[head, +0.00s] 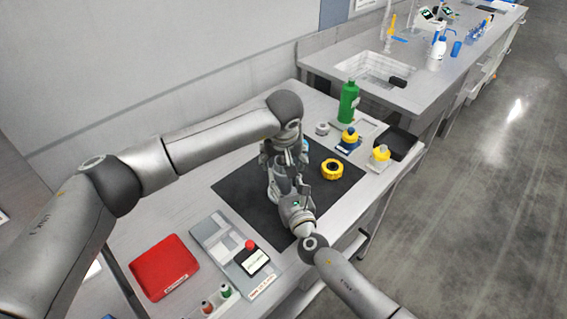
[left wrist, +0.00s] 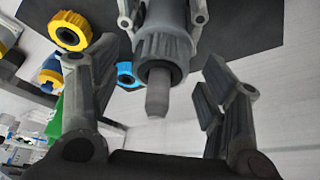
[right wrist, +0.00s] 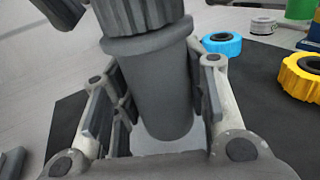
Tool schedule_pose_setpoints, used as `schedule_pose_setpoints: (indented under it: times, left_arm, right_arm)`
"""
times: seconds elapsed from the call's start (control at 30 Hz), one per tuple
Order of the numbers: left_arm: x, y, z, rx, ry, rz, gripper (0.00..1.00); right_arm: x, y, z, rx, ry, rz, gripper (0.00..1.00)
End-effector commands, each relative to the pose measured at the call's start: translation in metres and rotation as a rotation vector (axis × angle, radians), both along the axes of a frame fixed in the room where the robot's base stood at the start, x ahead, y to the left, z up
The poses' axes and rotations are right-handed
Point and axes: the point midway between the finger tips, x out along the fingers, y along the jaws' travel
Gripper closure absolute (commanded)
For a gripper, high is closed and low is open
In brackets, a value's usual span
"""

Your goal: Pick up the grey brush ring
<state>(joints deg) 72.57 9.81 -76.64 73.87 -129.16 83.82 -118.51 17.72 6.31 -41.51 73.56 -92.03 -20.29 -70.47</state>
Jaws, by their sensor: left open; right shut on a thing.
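A grey cylindrical part (right wrist: 158,95) stands between my right gripper's fingers (right wrist: 155,108), which are shut on its smooth body. A ribbed grey ring (left wrist: 165,42), which looks like the brush ring, sits around its upper end, with a narrower grey tip (left wrist: 157,95) projecting from it. The ring also shows at the top of the right wrist view (right wrist: 138,14). My left gripper (left wrist: 158,100) is open, its fingers on either side of the tip and apart from the ring. In the head view my left gripper (head: 270,158) and right gripper (head: 284,188) meet over the mat and mostly hide the part.
A yellow ring (head: 332,169) and a blue ring (right wrist: 222,43) lie close by on the dark mat (head: 238,190). A green bottle (head: 348,103) and yellow-topped pieces stand behind and right. A red case (head: 163,268) and a grey tray (head: 218,238) are at the front left.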

Motion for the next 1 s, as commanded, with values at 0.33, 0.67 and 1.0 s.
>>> schedule_pose_setpoints:
  times: [0.33, 0.67, 1.0]
  left_arm:
    - [0.000, 0.000, 0.000, 0.000, 0.000, 0.000, 0.66]
    - [0.000, 0.000, 0.002, -0.001, 0.000, 0.000, 0.80]
    - [0.001, 0.000, 0.056, 0.000, -0.006, 0.000, 0.80]
  right_arm:
    - [0.000, 0.000, -0.001, -0.001, 0.002, 0.000, 0.92]
    - [0.000, 0.000, -0.001, -0.001, 0.002, 0.000, 0.92]
    - [0.000, 0.000, -0.001, -0.001, 0.002, 0.000, 0.92]
